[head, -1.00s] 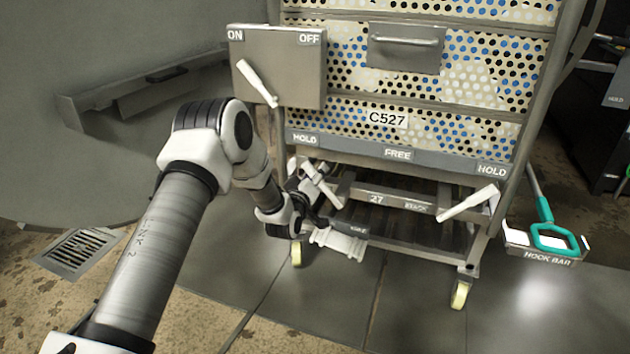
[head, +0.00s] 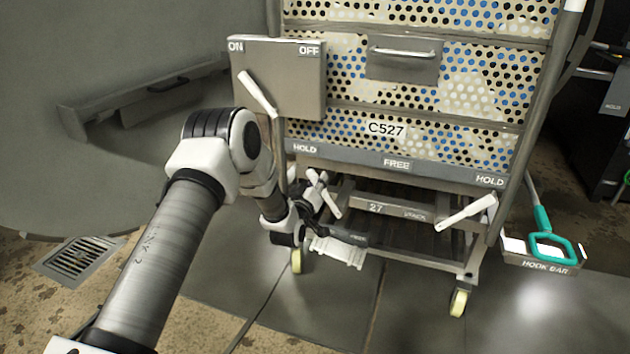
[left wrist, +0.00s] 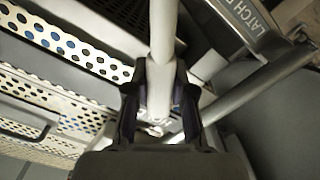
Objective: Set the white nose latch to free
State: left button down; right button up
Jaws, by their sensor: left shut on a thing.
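A white latch lever (head: 329,203) slants downward below the left end of the trolley's label strip (head: 352,160), which reads HOLD, FREE, HOLD. My left gripper (head: 314,193) is at this lever, coming in from the left. In the left wrist view the gripper (left wrist: 160,105) is shut on the white bar of the lever (left wrist: 161,75), with a finger on each side. A second white lever (head: 467,212) slants at the right end, under the right HOLD mark. Which lever is the nose latch cannot be read. My right gripper is not in view.
A grey box (head: 290,95) marked ON and OFF with its own white lever (head: 258,93) hangs just above my arm. The perforated trolley marked C527 stands behind. A teal-handled tool rests in the HOOK BAR holder (head: 540,265) at right. The floor in front is clear.

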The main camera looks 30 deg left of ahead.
pick_arm(q)
jog(key=d+m+p, duration=0.1)
jog(key=d+r+m+p, duration=0.1)
jog(key=w+d+r+m+p, duration=0.1)
jog(key=m+p, duration=0.1)
jog(key=shift+d, duration=0.3)
jog(key=w+d+f+m+p, duration=0.2)
jog(key=d+m+p, duration=0.1)
jog(key=d+m, duration=0.6)
jog(key=shift+f+m, duration=0.4)
jog(key=shift+m, duration=0.5)
jog(key=c, duration=1)
grip_release()
jog(key=shift+o, duration=0.2)
